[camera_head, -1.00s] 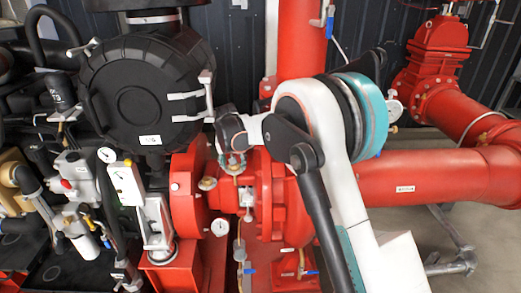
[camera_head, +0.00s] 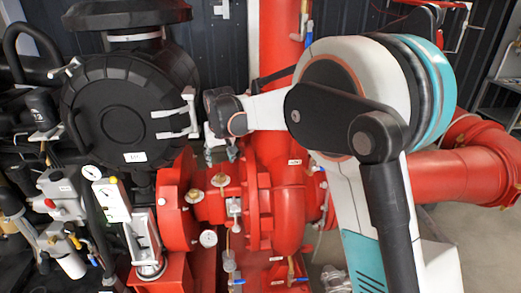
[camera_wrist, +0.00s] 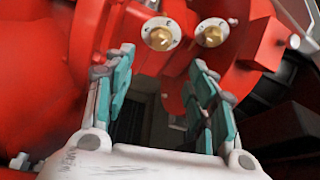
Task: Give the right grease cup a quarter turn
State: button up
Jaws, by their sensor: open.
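Two brass grease cups sit on the red pump body. In the head view the right grease cup (camera_head: 220,180) is on the housing, and the left one (camera_head: 194,196) is beside it, nearer the large round flange. The wrist view shows two round brass cups, one at left (camera_wrist: 160,38) and one at right (camera_wrist: 211,35), beyond the fingertips; I cannot tell for certain which is which there. My gripper (camera_head: 222,151) is just above the right cup in the head view. Its teal-padded fingers (camera_wrist: 160,68) are open, with nothing between them.
A pressure gauge (camera_head: 208,238) stands below the cups. A large black round housing (camera_head: 115,110) with a latch is at the left, close to my gripper. A thick red vertical pipe (camera_head: 280,60) rises behind my arm. A red horizontal pipe (camera_head: 455,178) runs at the right.

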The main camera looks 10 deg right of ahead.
jog(key=s+d+r, duration=0.4)
jog(key=s+d, duration=0.1)
jog(key=s, duration=0.2)
jog(key=s+d+r+m+t+b, duration=0.1)
jog(key=s+d+r, duration=0.3)
jog(key=s+d, duration=0.2)
jog(key=shift+s+d+r+b, duration=0.3)
jog(key=shift+s+r, duration=0.05)
jog(key=shift+s, duration=0.6)
jog(key=shift+w, duration=0.1)
